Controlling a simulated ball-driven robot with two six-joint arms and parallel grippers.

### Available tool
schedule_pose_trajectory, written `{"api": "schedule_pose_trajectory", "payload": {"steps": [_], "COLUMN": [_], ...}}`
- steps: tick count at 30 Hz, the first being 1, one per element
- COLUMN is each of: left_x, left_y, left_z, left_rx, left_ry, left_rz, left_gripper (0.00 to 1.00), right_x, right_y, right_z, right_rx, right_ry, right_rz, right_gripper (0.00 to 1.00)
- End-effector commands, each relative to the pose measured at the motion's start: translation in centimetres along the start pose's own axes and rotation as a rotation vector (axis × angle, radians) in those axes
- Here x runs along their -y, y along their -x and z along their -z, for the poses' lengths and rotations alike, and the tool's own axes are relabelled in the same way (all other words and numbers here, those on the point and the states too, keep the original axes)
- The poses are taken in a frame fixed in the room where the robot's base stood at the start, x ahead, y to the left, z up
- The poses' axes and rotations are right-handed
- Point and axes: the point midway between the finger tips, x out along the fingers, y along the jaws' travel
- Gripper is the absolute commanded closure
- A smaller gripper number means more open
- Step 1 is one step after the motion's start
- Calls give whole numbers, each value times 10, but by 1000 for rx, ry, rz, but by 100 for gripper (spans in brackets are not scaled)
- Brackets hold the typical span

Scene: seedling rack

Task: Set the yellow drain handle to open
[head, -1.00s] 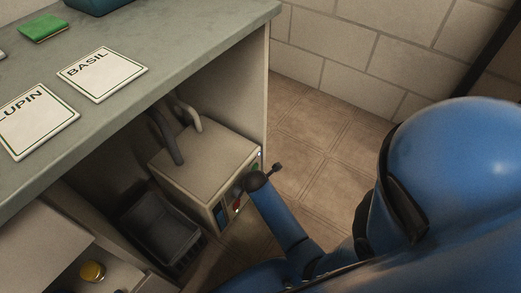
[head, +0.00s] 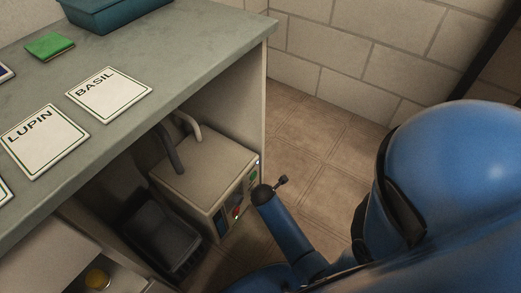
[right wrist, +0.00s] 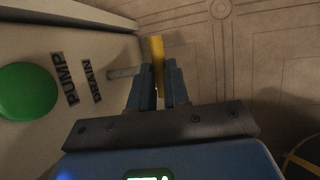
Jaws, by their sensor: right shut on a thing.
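The yellow drain handle (right wrist: 156,46) is a narrow bar on a grey shaft that comes out of a pale panel, beside the label DRAIN (right wrist: 96,80). My right gripper (right wrist: 159,70) has its two fingers closed on the bar, which sticks out past the fingertips. In the head view the panel belongs to a pale pump box (head: 205,165) under the bench; my right wrist is at its front right and hides the fingers. I cannot make out the yellow handle there. My left gripper is out of view.
A green button (right wrist: 28,90) is near the label PUMP (right wrist: 66,78). A red control (head: 237,212) is low on the box front. A dark bin (head: 160,240) stands left of the box. The bench top (head: 170,75) overhangs it. Tiled floor (head: 310,150) at right is clear.

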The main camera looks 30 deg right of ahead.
Motion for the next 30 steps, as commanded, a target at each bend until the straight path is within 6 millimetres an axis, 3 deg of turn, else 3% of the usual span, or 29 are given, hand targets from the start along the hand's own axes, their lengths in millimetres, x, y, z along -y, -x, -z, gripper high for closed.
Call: {"api": "schedule_pose_trajectory", "payload": {"steps": [3,13,14,18,30], "left_x": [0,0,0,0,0], "left_y": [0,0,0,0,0], "left_z": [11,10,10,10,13], "left_rx": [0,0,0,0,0], "left_ry": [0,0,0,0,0], "left_rz": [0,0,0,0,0], "left_gripper": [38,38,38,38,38], "right_x": [10,14,14,14,11], "right_y": [4,2,2,2,7], "right_z": [-1,0,0,0,-1], "right_rx": [0,0,0,0,0], "right_ry": [-1,1,1,0,0], "right_rz": [4,7,7,6,0], "right_gripper": [100,100,81,60,58]}}
